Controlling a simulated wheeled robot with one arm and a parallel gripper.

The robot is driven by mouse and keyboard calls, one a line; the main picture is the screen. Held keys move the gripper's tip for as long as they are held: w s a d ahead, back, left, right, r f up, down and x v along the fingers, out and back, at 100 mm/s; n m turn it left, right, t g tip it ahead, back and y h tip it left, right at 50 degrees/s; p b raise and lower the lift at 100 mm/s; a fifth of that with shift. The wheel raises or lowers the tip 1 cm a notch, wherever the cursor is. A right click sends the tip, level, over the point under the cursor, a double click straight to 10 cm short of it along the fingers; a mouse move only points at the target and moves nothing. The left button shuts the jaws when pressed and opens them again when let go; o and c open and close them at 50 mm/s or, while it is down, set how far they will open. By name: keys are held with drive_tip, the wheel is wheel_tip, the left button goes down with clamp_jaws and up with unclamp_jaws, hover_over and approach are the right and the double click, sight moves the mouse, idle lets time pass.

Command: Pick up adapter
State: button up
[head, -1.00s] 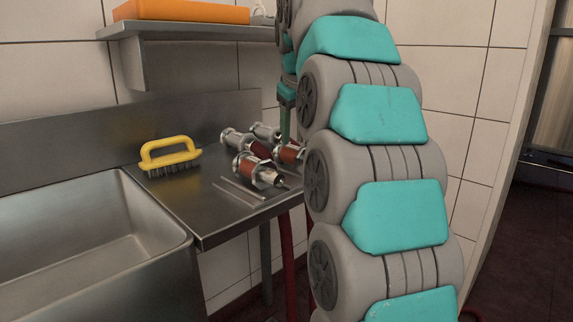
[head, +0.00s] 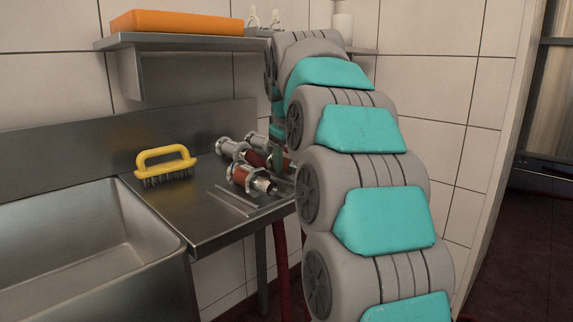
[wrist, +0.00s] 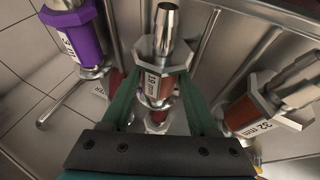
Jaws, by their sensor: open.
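Several metal adapters with coloured bands lie at the right end of the steel counter, one of them a red-brown adapter (head: 243,174) in the head view. In the wrist view a red-brown adapter (wrist: 158,72) with a metal spout stands between the two green fingers of my gripper (wrist: 160,88). The fingers are open, one on each side of it; I cannot tell whether they touch it. A purple-banded adapter (wrist: 77,37) is to the left and a red-brown adapter marked 32 mm (wrist: 262,108) to the right. In the head view my arm hides most of the gripper.
A yellow brush (head: 165,165) lies on the counter (head: 200,205) left of the adapters, beside a sink (head: 80,240). A shelf (head: 185,42) with an orange box (head: 178,22) hangs above.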

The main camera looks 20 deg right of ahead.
drive_tip(key=shift+w+f, duration=0.15)
drive_tip(key=shift+f, duration=0.05)
clamp_jaws()
idle(0.4)
